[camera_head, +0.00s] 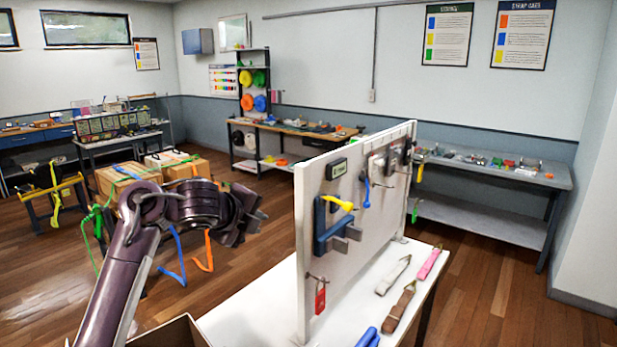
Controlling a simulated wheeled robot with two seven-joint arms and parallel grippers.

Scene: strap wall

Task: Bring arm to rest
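My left arm rises from the bottom left, and its dark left gripper (254,215) is held in the air left of the white upright panel (336,250). The gripper is apart from the panel, with floor behind it. Nothing clearly shows between its fingers, but their gap is too small and dark to judge. My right arm and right gripper are out of view.
The panel stands on a white table (258,312) and carries a blue bracket with a yellow strap (337,203) and a red padlock (320,297). White, brown and pink straps (430,264) lie right of it. An open box (168,333) sits at the front.

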